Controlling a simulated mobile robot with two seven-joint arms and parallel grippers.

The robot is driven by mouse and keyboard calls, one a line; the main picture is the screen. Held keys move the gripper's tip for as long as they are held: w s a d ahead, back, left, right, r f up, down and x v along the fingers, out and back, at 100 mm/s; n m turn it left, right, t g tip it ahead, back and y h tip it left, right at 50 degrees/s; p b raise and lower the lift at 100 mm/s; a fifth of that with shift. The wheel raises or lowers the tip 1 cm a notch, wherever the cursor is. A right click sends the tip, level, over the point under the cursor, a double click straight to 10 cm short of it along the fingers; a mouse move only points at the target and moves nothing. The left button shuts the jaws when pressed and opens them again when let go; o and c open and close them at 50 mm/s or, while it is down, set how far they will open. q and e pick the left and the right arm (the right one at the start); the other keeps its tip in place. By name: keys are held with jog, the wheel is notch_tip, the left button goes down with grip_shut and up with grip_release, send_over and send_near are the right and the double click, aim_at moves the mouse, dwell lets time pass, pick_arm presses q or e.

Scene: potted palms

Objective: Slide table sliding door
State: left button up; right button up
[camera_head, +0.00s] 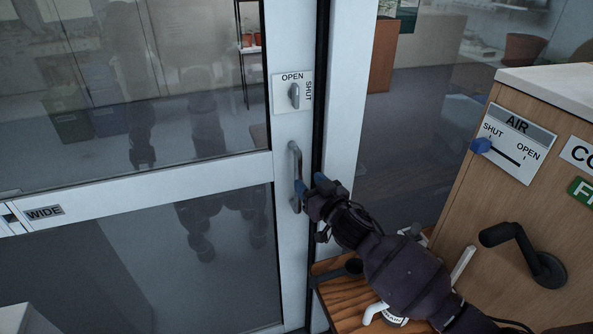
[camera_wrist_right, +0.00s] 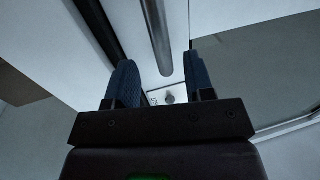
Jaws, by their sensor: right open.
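The sliding door has a pale frame (camera_head: 160,183) and dark glass panes, in the head view. A grey vertical bar handle (camera_head: 294,165) is on its right stile. My right gripper (camera_head: 310,185) is at the lower part of this handle, its blue fingertips on either side of it. In the right wrist view the handle bar (camera_wrist_right: 157,38) runs between the two open fingers of the gripper (camera_wrist_right: 162,78). I cannot tell whether a finger touches it. The door looks closed against the right jamb. My left gripper is not in view.
An OPEN/SHUT latch plate (camera_head: 293,92) sits above the handle. At the right stands a wooden cabinet (camera_head: 460,215) with an AIR lever (camera_head: 481,146) and a black crank (camera_head: 530,255). A small wooden table (camera_head: 345,300) lies under my right arm.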

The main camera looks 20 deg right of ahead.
aim_at(300, 174)
jog(key=b+x, duration=0.2)
jog(key=x, duration=0.4)
jog(key=shift+f, duration=0.1)
jog(key=shift+b+x, duration=0.5)
jog(key=shift+x, duration=0.3)
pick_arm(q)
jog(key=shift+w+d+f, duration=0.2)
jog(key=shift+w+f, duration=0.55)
pick_arm(e)
jog(key=shift+c, duration=0.4)
grip_shut()
